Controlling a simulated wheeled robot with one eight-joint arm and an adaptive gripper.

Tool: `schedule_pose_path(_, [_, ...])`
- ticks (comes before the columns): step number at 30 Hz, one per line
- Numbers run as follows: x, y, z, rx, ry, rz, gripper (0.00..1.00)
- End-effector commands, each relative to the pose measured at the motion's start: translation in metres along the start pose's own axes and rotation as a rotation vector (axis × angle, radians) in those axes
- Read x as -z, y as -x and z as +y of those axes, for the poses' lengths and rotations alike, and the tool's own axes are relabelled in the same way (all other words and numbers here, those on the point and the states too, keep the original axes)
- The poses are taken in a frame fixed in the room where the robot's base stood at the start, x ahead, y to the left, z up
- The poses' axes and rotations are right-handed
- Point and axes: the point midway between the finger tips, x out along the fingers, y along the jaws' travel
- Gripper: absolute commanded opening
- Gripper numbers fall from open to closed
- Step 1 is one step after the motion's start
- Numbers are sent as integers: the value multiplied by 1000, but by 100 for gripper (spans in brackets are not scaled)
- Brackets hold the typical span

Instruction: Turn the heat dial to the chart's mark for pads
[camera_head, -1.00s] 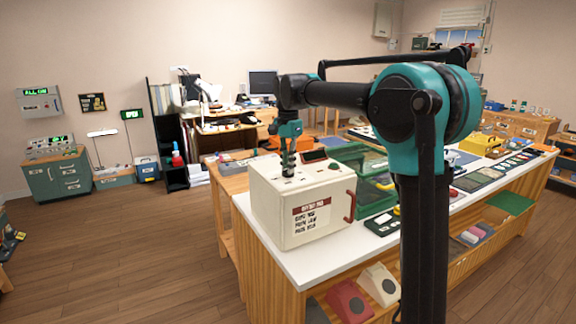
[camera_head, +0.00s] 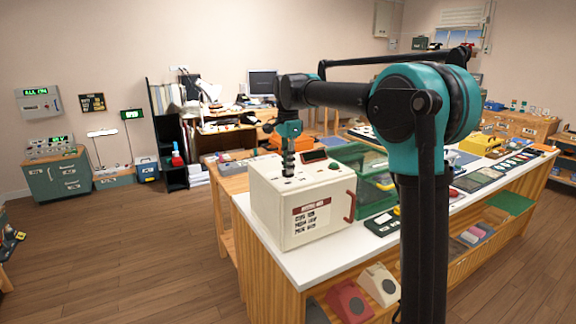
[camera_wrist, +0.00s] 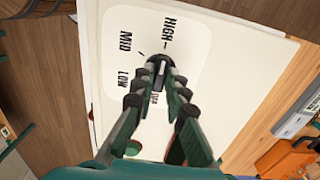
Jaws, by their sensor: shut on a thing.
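The heat dial (camera_wrist: 161,68) is a small dark knob with a pale pointer line, on top of a cream box (camera_head: 270,209). My gripper (camera_head: 288,172) points straight down onto the box top. In the wrist view its two fingertips (camera_wrist: 160,82) are shut on the dial, one on each side. Around the dial are the printed words HIGH, MID and LOW, and a smaller word partly hidden by the fingers. The pale line points roughly towards the HIGH side. A chart (camera_head: 312,216) with a red header is on the box front; its lines are too small to read.
The box stands on a white counter (camera_head: 330,258). A red handle (camera_head: 350,206), a green button (camera_head: 334,166) and a small dark display (camera_head: 314,155) are on the box. A green case (camera_head: 375,196) stands close on its right. Phones (camera_head: 350,302) lie on the shelf below.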

Motion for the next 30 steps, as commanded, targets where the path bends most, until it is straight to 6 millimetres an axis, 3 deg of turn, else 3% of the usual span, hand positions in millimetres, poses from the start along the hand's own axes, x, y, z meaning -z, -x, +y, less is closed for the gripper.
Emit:
schedule_pose_path(1, [0,0,-1,2,-1,0,0])
schedule_pose_path(2, [0,0,-1,2,-1,0,15])
schedule_pose_path(6, [0,0,0,1,0,0,33])
schedule_pose_path(19, [0,9,0,0,0,0,34])
schedule_pose_path(30, [0,79,-1,1,0,0,34])
